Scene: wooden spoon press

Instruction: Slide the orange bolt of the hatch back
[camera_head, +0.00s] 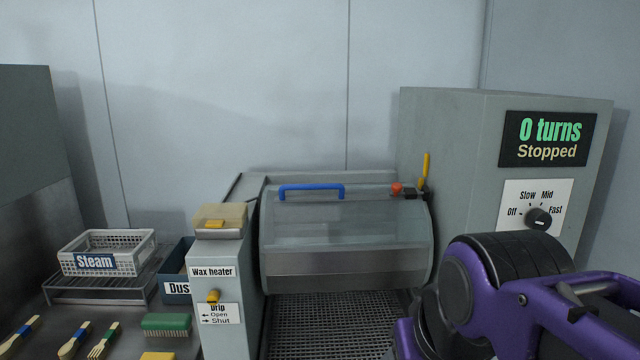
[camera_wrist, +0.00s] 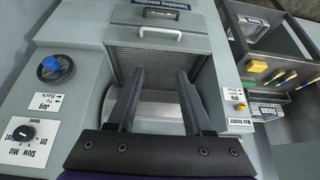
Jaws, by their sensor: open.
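The orange bolt (camera_head: 396,189) sits at the top right of the hatch (camera_head: 345,240), a clear curved cover on the drum machine. It is beside a small black part, and the hatch is down over the drum. A blue handle (camera_head: 312,188) runs along the hatch's upper left edge. My gripper (camera_wrist: 160,72) is open and empty in the wrist view, its two dark fingers apart above the machine. The bolt cannot be made out in the wrist view. In the head view my purple arm shows at lower right, but the gripper's fingers are out of sight.
A yellow lever (camera_head: 426,168) stands just right of the bolt. The tall grey cabinet (camera_head: 450,130) with a "0 turns Stopped" display (camera_head: 548,139) and speed knob (camera_head: 539,218) rises at right. The wax heater (camera_head: 220,290) stands left of the hatch. Space above the hatch is clear.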

